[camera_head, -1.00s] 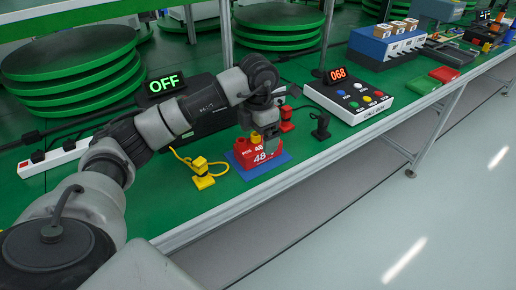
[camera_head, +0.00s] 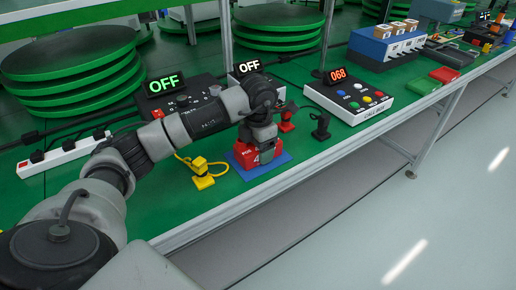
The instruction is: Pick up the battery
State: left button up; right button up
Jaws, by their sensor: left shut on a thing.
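The red battery (camera_head: 247,159) with white lettering is on a blue mat (camera_head: 282,161) near the table's front edge. My left gripper (camera_head: 268,152) reaches down over it from above and is shut on it. The gripper hides the top and much of the right side of the battery. I cannot tell whether there is a gap between the battery and the mat. My right gripper is not in view.
A yellow plug with a cable (camera_head: 201,172) stands just left of the mat. A red plug (camera_head: 287,122) and a black plug (camera_head: 320,127) stand behind and right. A button box (camera_head: 350,98) is further right.

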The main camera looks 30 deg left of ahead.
pick_arm(q)
jog(key=shift+r, duration=0.1)
jog(key=shift+c, duration=1.4)
jog(key=shift+r, duration=0.1)
